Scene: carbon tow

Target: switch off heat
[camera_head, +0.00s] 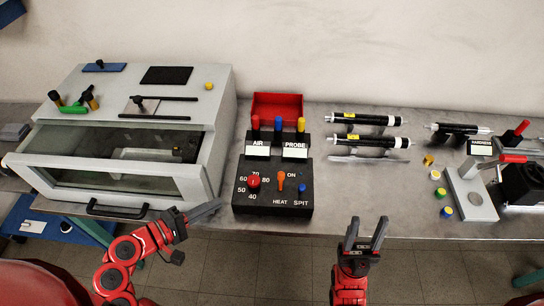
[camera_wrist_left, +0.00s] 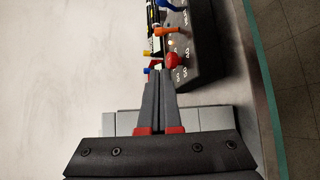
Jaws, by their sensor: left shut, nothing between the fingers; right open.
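The black control box (camera_head: 242,204) stands near the front edge of the bench. Its sloped face carries an orange HEAT lever (camera_head: 281,180) pointing up toward the ON label, a red knob (camera_head: 254,181) with numbers around it, and a blue SPIT lever (camera_head: 302,187). My left gripper (camera_head: 219,205) is shut and empty, just left of the box. The left wrist view shows its closed fingers (camera_wrist_left: 158,90) pointing toward the red knob (camera_wrist_left: 172,60), with the orange lever (camera_wrist_left: 172,31) beyond. My right gripper (camera_head: 366,232) is open and empty, in front of the bench, right of the box.
Red, blue and yellow levers marked AIR and PROBE top the box, with a red bin (camera_head: 278,105) behind. A grey glass-fronted cabinet (camera_head: 205,150) stands left. Black cylinders (camera_head: 372,141) and a grey press stand (camera_head: 472,195) are right. The bench front between box and stand is clear.

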